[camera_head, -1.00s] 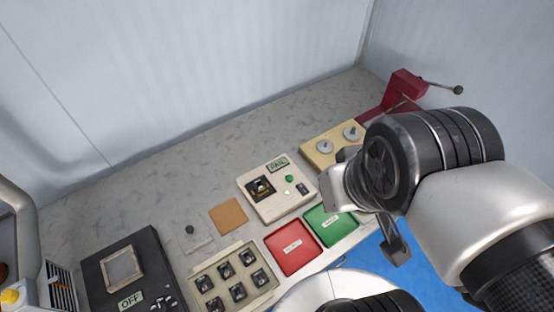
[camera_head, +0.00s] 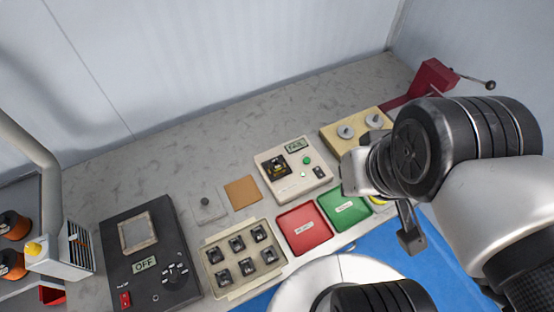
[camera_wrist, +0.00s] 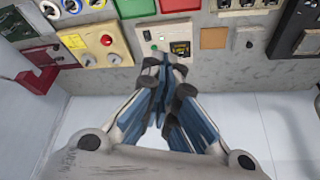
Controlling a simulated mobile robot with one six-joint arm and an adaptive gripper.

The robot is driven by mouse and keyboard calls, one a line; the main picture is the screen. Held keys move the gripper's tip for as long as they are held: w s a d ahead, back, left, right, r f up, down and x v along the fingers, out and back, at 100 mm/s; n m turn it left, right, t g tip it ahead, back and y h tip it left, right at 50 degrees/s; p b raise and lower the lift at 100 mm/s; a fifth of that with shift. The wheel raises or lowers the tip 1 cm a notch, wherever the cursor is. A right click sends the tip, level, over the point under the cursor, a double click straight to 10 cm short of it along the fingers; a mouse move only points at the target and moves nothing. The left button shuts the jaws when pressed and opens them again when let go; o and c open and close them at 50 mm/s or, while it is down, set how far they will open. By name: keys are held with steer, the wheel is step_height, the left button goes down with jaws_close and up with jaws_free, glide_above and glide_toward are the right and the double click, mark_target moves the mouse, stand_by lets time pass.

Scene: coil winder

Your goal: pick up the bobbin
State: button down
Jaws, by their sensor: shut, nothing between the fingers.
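Several small black bobbins (camera_head: 237,244) sit in the compartments of a cream tray (camera_head: 205,242) at the front of the bench; part of this tray shows at the top edge of the wrist view (camera_wrist: 228,13). A dark coil-like part (camera_head: 276,168) sits in the window of a cream tester (camera_head: 318,178) whose display seems to read FAIL. My gripper (camera_wrist: 167,66) is shut and empty in the wrist view, its fingertips overlapping the tester's lower edge in the picture. In the head view my gripper is mostly hidden behind my wrist; a dark finger part (camera_head: 410,238) shows.
A red tray (camera_head: 303,229) and a green tray (camera_head: 345,207) lie right of the bobbins. A black winder panel (camera_head: 140,285) reads OFF. Orange wire spools (camera_head: 12,225) stand far left. A tan block (camera_head: 358,131) with two discs and a red cranked device (camera_head: 432,77) are back right.

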mark_target(277, 162)
steer(key=c, duration=2.4)
jaws_free()
